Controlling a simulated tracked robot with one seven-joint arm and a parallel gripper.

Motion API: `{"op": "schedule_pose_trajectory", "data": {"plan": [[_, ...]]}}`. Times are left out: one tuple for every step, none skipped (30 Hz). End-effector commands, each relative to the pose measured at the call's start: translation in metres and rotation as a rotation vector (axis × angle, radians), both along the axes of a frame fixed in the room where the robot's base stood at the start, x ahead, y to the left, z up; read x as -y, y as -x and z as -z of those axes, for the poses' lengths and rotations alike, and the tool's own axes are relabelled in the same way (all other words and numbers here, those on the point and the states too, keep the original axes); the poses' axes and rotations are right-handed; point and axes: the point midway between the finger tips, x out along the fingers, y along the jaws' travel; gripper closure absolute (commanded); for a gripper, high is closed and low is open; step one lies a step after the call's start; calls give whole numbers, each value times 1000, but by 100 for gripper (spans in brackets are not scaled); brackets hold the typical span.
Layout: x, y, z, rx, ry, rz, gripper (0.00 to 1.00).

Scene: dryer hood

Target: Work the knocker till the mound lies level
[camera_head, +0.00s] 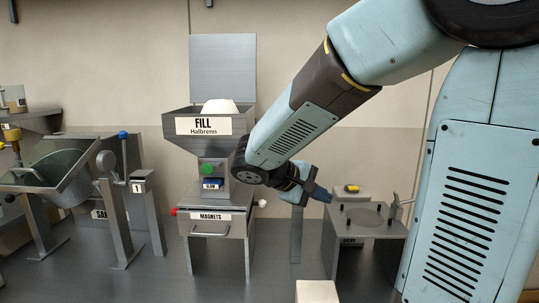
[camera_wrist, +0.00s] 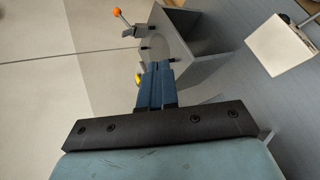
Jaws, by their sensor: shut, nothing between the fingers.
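A pale mound (camera_head: 218,105) stands up above the rim of the grey hopper (camera_head: 182,119) labelled FILL Halbrenn. Only its top shows; the hopper's front wall hides the rest. I cannot tell for sure which part is the knocker. A green knob (camera_head: 208,170) sits on the hopper's neck above a small blue part (camera_head: 213,184). My gripper (camera_head: 320,193) is shut and empty, to the right of the hopper and apart from it. In the wrist view its blue fingers (camera_wrist: 158,72) lie together, pointing toward a grey stand.
Below the hopper is a drawer labelled MAGNETS (camera_head: 210,231), with a red end at its left and a white knob (camera_head: 262,203) at its right. A grey stand (camera_head: 365,222) with pegs is at right. A tilted trough (camera_head: 55,172) and a blue-knobbed lever (camera_head: 123,135) stand at left.

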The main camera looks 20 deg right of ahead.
Motion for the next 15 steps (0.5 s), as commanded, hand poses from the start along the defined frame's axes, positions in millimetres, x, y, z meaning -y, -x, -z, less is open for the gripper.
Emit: {"op": "schedule_pose_trajectory", "data": {"plan": [[-5,-15,1,-15,72,-32,100],[-8,-24,0,-16,117,-51,100],[-13,-36,-2,-16,176,-77,100],[-16,-44,-3,-16,222,-97,100],[-21,-54,-4,-12,266,-119,100],[-28,-66,-5,-8,324,-148,100],[-34,-75,-5,-2,369,-172,100],[-41,-84,-6,6,412,-196,100],[-51,-96,-6,15,469,-229,100],[-59,-105,-6,26,510,-256,100],[-67,-113,-5,38,551,-282,100],[-80,-124,-5,54,603,-319,100],[-89,-132,-3,69,640,-346,100],[-99,-139,-2,82,675,-373,100],[-111,-148,-1,101,718,-408,100]]}}
